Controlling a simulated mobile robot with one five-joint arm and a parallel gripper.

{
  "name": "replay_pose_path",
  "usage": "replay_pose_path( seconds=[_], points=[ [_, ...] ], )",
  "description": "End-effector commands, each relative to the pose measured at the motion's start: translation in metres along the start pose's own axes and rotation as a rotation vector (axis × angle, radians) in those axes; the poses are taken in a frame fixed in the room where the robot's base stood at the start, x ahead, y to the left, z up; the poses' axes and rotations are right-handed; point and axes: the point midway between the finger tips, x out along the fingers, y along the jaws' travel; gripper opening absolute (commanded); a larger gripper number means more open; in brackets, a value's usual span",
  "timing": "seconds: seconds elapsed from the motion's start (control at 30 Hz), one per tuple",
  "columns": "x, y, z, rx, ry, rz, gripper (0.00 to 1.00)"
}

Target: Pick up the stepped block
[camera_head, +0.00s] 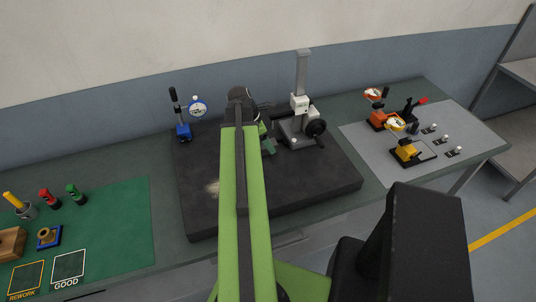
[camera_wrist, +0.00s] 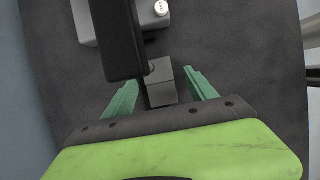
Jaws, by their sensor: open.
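The stepped block (camera_wrist: 161,90) is a small grey block with faces at different levels. In the wrist view it lies on the dark plate between the two green fingers of my gripper (camera_wrist: 162,80). My gripper is open, with a gap showing on each side of the block. A black part in front covers some of the block's upper left. In the head view my gripper (camera_head: 267,141) is over the dark plate, just left of the stand, and I cannot make out the block there.
The stand (camera_head: 299,118), with a grey column and black knob, is close to my gripper's right on the dark plate (camera_head: 320,190). A blue-based dial gauge (camera_head: 183,131) stands at the plate's back left.

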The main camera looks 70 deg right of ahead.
Motion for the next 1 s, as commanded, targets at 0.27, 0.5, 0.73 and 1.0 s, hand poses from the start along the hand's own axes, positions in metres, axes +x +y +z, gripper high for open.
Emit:
replay_pose_path(
  seconds=[0.27,0.5,0.73,1.0],
  points=[
    [-0.0008,0.0001,0.0004,-0.001,0.000,0.000,0.54],
    [-0.0009,0.0001,0.0002,-0.001,0.000,0.000,0.22],
    [-0.0009,-0.0001,0.0000,-0.001,0.000,0.000,0.00],
    [-0.0012,-0.0002,0.0001,-0.001,-0.001,0.000,0.00]
  ],
)
